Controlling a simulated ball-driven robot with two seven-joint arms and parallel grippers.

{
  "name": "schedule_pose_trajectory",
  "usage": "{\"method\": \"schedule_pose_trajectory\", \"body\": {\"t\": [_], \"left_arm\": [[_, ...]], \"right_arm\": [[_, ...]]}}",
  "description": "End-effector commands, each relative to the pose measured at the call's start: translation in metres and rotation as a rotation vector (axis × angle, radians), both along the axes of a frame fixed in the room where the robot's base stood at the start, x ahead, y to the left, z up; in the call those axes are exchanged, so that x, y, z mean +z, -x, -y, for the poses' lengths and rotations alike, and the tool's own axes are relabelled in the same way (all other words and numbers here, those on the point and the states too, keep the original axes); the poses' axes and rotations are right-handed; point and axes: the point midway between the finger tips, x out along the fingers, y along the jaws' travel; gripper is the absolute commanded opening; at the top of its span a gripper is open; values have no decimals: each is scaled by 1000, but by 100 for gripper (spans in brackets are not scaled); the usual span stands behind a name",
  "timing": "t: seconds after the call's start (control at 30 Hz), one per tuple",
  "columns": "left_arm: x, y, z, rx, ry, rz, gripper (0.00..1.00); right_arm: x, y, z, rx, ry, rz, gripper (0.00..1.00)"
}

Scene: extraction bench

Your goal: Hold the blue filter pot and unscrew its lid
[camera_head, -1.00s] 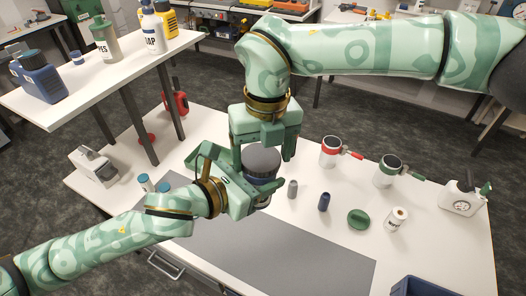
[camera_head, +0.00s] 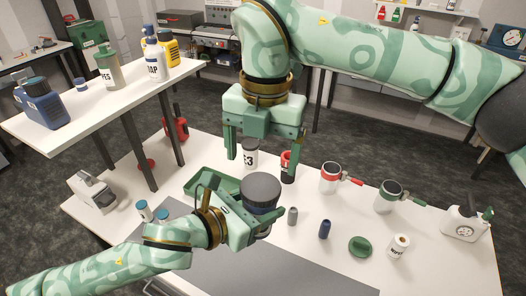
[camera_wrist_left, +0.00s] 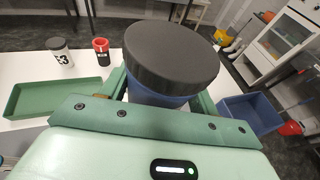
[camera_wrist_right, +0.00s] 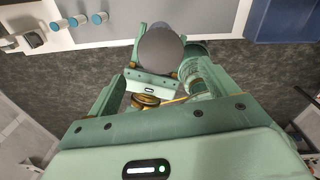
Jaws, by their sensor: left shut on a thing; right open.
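The blue filter pot (camera_head: 266,211) stands upright with its wide dark grey lid (camera_head: 262,187) on top. My left gripper (camera_head: 258,216) is shut around the pot's body below the lid. In the left wrist view the lid (camera_wrist_left: 170,52) sits level over the blue body (camera_wrist_left: 155,96), with a finger on each side. My right gripper (camera_head: 262,154) is open and empty, pointing down above and behind the lid, apart from it. In the right wrist view the lid (camera_wrist_right: 160,50) shows beyond the spread fingers.
Behind the pot are a green tray (camera_head: 205,180), a white labelled jar (camera_head: 250,158) and a red-and-black container (camera_head: 287,168). A raised shelf (camera_head: 100,98) stands left.

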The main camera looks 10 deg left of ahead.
Motion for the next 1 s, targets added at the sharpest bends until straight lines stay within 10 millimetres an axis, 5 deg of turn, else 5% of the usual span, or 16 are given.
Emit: {"method": "schedule_pose_trajectory", "body": {"t": [0.17, 0.6, 0.93, 1.0], "left_arm": [[1, 0, 0, 0, 1, 2, 0], [1, 0, 0, 1, 0, 2, 0], [1, 0, 0, 1, 0, 2, 0], [1, 0, 0, 1, 0, 2, 0]], "right_arm": [[-6, -1, 2, -157, -1, -15, 85], [-70, 0, -1, -156, -1, -13, 85], [-75, 0, -1, -155, -1, -11, 85], [-75, 0, -1, -155, -1, -11, 69]]}}
